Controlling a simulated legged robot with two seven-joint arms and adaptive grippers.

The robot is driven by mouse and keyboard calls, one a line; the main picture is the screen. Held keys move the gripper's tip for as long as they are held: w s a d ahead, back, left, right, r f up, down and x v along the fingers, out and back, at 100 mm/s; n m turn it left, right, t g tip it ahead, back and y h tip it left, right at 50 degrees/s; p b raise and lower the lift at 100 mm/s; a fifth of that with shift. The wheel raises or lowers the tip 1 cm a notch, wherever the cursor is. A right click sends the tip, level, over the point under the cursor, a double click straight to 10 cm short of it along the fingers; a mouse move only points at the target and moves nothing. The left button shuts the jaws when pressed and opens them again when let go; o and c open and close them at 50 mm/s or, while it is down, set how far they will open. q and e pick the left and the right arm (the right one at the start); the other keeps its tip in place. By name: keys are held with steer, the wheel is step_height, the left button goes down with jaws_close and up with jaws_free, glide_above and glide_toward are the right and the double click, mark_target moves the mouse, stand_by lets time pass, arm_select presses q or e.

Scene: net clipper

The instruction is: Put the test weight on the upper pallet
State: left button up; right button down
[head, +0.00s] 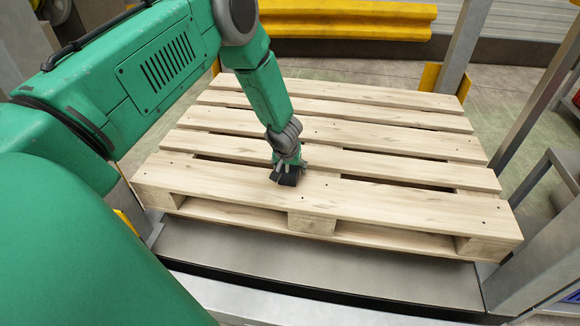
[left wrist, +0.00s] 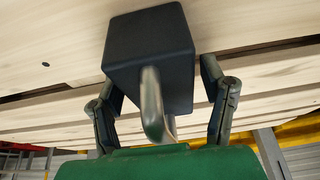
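The test weight is a black block with a bent metal handle (left wrist: 152,100). In the left wrist view the block (left wrist: 150,40) rests against the pale boards, between the two spread fingers of my left gripper (left wrist: 162,82). The fingers stand apart from the handle; whether one touches the block's side is unclear. In the head view the weight (head: 288,180) sits on the front board of the wooden pallet (head: 400,205), left of its middle. My left gripper (head: 287,165) is right above it and hides part of it. My right gripper is not in view.
The pallet lies on a grey metal platform (head: 330,262). Metal posts (head: 466,45) stand at the back right, and a grey frame (head: 545,240) at the right. A yellow barrier (head: 350,18) lies behind. The pallet's right half is bare.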

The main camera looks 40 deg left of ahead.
arm_select(q)
steer(key=shift+r, duration=0.15)
steer(key=p+v, duration=0.4)
steer(key=v, duration=0.8)
steer(key=shift+s+d, duration=0.1)
steer(key=s+d+f+m+g, duration=0.1)
steer(key=s+d, duration=0.4)
steer(key=s, duration=0.5)
steer(key=s+d+f+m+g+h, duration=0.1)
steer(key=s+d+f+m, duration=0.2)
steer(key=s, duration=0.8)
steer(key=s+d+f+m+g+h, duration=0.1)
steer(key=s+d+f+m, duration=0.1)
steer(key=s+d, duration=0.4)
steer(key=s+f, duration=0.1)
steer(key=s, duration=0.4)
steer(key=shift+s+d+f, duration=0.2)
steer(key=shift+d+f, duration=0.1)
steer(key=shift+p, duration=0.3)
step_height(320, 180, up, 10)
steer(key=p, duration=0.9)
steer(key=shift+f+p, duration=0.2)
steer(key=shift+p, duration=0.1)
